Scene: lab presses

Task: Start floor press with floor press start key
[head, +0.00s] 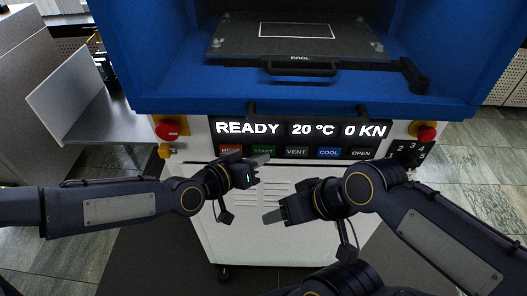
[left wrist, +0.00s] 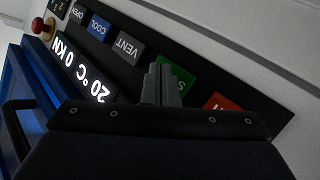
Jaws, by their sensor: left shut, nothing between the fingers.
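The floor press (head: 300,215) is a white cabinet with a blue upper frame. Its display reads READY, 20 °C and 0 KN. Below the display is a row of keys. The green START key (head: 263,150) is second from the left; it also shows in the left wrist view (left wrist: 178,73), partly covered by my fingers. My left gripper (head: 262,160) is shut and empty, with its tips just below and in front of the START key. In the left wrist view its tips (left wrist: 160,72) lie over the edge of the START key; I cannot tell whether they touch. My right gripper (head: 270,217) is lower, before the vents.
A red HEAT key (head: 230,149) is left of START, and VENT (head: 296,152), COOL (head: 329,153) and OPEN (head: 361,153) keys are right of it. Red knobs (head: 167,130) (head: 426,132) sit at both sides. A black handle (head: 300,70) is above the display.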

